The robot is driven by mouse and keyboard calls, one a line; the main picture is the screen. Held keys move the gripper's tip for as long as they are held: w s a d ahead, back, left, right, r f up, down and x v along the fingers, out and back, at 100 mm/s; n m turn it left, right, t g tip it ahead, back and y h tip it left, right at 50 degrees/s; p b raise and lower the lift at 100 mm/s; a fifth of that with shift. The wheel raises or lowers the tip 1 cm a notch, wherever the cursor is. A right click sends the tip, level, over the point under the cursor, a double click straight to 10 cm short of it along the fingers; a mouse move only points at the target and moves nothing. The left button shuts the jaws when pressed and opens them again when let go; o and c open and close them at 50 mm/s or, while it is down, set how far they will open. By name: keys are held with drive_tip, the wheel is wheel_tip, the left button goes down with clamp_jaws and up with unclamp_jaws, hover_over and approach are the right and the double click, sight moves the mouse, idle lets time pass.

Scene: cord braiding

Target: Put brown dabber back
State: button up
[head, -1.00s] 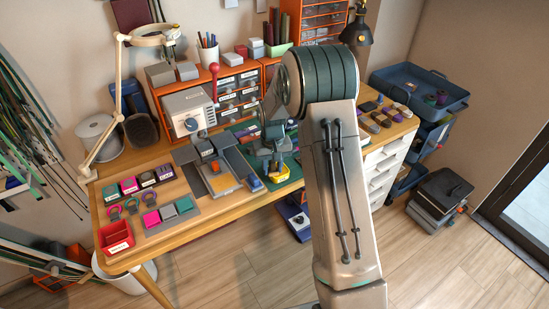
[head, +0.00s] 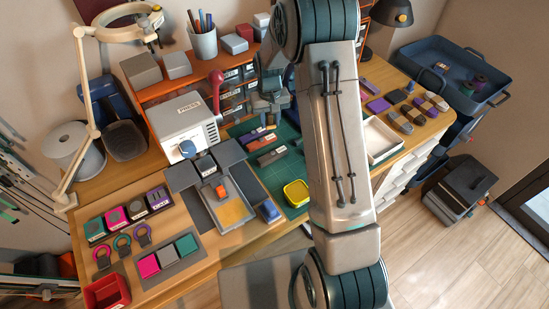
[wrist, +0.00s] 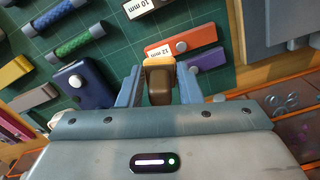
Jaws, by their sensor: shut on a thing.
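My gripper (wrist: 159,88) is shut on a brown block with a tan top, which looks like the brown dabber (wrist: 159,84). It is held between the two grey fingers in the wrist view, above the green cutting mat (wrist: 108,50). In the head view my gripper (head: 268,108) hangs over the back of the mat, in front of the orange drawer unit, and the dabber cannot be made out there. A row of small labelled coloured blocks (head: 137,208) stands at the left of the table. I cannot tell which spot belongs to the dabber.
An orange block marked 12 mm (wrist: 181,43) and a dark blue block (wrist: 82,86) lie near my fingers. A yellow tray (head: 297,193) sits on the mat. The white press (head: 184,122) and ring lamp (head: 127,24) stand behind. A white open tray (head: 381,138) is at right.

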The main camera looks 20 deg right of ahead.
drive_tip(key=s+d+r+n, duration=0.1)
drive_tip(key=s+d, duration=0.2)
drive_tip(key=s, duration=0.3)
drive_tip(key=s+d+r+n+p, duration=0.1)
drive_tip(key=s+d, duration=0.2)
drive_tip(key=s, duration=0.4)
drive_tip(key=s+d+r+n, duration=0.1)
drive_tip(key=s+d, duration=0.2)
drive_tip(key=s, duration=0.3)
drive_tip(key=p, duration=0.1)
hover_over(280, 176)
wheel_tip(280, 176, down, 6)
drive_tip(key=shift+f, duration=0.1)
drive_tip(key=shift+f+p, duration=0.35)
drive_tip(key=shift+f, duration=1.65)
drive_tip(key=shift+f, duration=0.2)
drive_tip(key=o, duration=1)
drive_tip(key=shift+c, duration=0.2)
drive_tip(key=shift+r, duration=0.1)
